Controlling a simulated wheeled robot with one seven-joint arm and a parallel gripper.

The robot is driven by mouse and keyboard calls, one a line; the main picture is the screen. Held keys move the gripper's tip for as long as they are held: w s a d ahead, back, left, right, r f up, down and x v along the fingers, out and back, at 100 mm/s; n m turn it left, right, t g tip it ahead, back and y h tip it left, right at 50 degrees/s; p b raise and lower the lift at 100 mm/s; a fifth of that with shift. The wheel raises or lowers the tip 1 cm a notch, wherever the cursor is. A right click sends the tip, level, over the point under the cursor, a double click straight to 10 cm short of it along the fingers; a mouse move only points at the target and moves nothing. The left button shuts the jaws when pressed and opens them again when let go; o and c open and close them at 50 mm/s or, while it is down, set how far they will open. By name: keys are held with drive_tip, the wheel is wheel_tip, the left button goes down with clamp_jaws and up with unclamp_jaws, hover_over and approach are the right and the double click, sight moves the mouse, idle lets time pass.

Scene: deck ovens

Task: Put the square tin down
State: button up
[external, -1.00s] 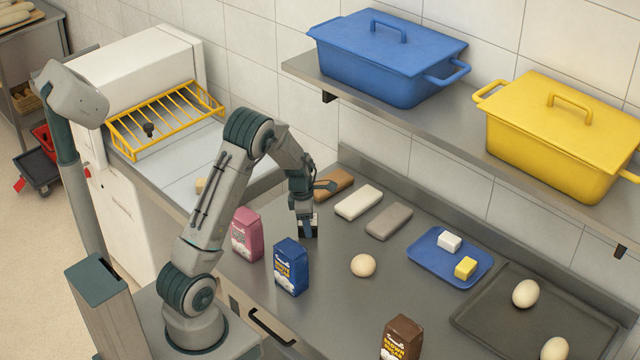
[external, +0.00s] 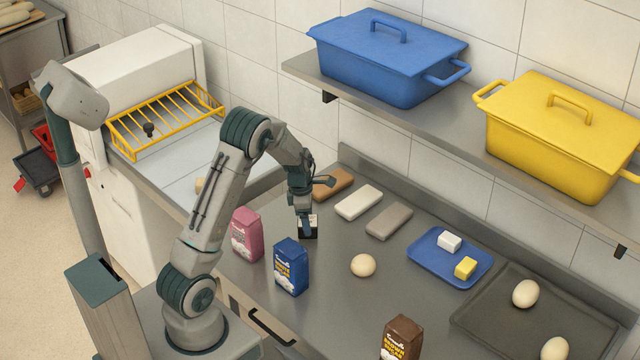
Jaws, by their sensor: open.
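My gripper (external: 306,228) is low over the steel counter, behind the blue carton. Its jaws are open. A small dark, square-looking thing with a pale part, which seems to be the square tin (external: 314,222), is at the fingertips. The fingers cover much of it. It looks to be at counter height, but I cannot tell whether the fingers touch it.
A pink carton (external: 246,234) and blue carton (external: 291,267) stand in front of my gripper. Brown (external: 334,184), white (external: 358,203) and grey (external: 389,221) bars lie behind. A shelf (external: 440,125) overhangs the back.

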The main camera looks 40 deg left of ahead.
drive_tip(key=s+d+r+m, duration=0.1)
drive_tip(key=s+r+m, duration=0.2)
drive_tip(key=r, duration=0.5)
drive_tip(key=s+d+r+m, duration=0.2)
drive_tip(key=s+r+m, duration=0.1)
drive_tip(key=r, duration=0.4)
drive_tip(key=s+d+r+m+t, duration=0.1)
drive_tip(key=s+d+r+m, duration=0.1)
drive_tip(key=s+m, duration=0.8)
drive_tip(key=s+d+r+m+t+y, duration=0.1)
drive_tip(key=s+d+m, duration=0.4)
drive_tip(key=s+m, duration=0.5)
drive_tip(key=shift+r+m+t+b, duration=0.3)
drive_tip(key=shift+r+m+b, duration=0.15)
drive_tip(key=shift+r, duration=0.4)
drive_tip(key=shift+d, duration=0.1)
idle(2.1)
drive_tip(key=o, duration=0.5)
